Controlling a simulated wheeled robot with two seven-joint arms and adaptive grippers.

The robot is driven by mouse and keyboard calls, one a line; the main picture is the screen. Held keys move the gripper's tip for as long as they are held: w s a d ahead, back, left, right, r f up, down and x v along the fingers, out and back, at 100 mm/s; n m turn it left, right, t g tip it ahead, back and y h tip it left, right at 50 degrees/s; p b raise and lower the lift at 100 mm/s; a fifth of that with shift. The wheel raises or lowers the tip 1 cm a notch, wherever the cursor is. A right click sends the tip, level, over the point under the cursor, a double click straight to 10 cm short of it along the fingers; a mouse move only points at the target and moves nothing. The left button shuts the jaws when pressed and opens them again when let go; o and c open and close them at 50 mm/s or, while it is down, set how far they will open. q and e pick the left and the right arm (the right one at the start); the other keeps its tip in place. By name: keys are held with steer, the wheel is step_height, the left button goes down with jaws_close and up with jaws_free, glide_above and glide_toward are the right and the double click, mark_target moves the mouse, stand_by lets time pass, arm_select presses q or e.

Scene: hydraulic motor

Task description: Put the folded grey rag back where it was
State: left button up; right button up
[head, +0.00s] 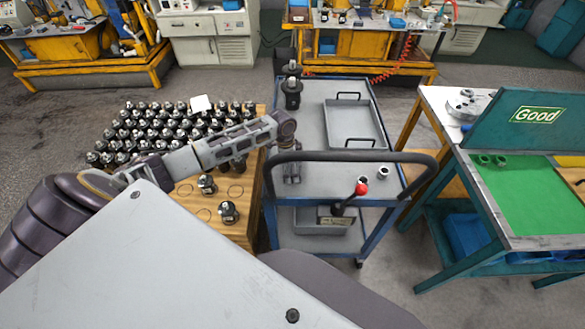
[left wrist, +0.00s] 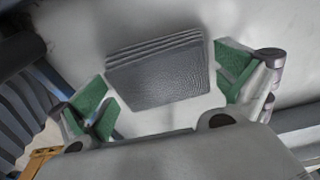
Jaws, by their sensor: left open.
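The folded grey rag (left wrist: 160,72) shows in the left wrist view as a stack of several layers. It appears to lie on a light grey surface, between the two green-padded fingers of my left gripper (left wrist: 164,88). The fingers are open, with a gap on each side of the rag. In the head view my left gripper (head: 291,174) points down over the near left part of the cart top (head: 312,120), by the handle. I cannot make out the rag there. My right gripper is not in view.
The cart's black handle (head: 400,156) curves close to my left gripper. A grey tray (head: 354,125) and a black motor (head: 291,90) stand on the cart. Several motors crowd the wooden table (head: 185,192) at left. A green-topped "Good" table (head: 525,205) stands right.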

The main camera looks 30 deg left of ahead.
arm_select(q)
steer(key=shift+r, duration=0.15)
step_height(320, 180, up, 12)
steer(key=a, duration=0.1)
steer(key=shift+s+a, duration=0.25)
steer(key=shift+s, duration=0.2)
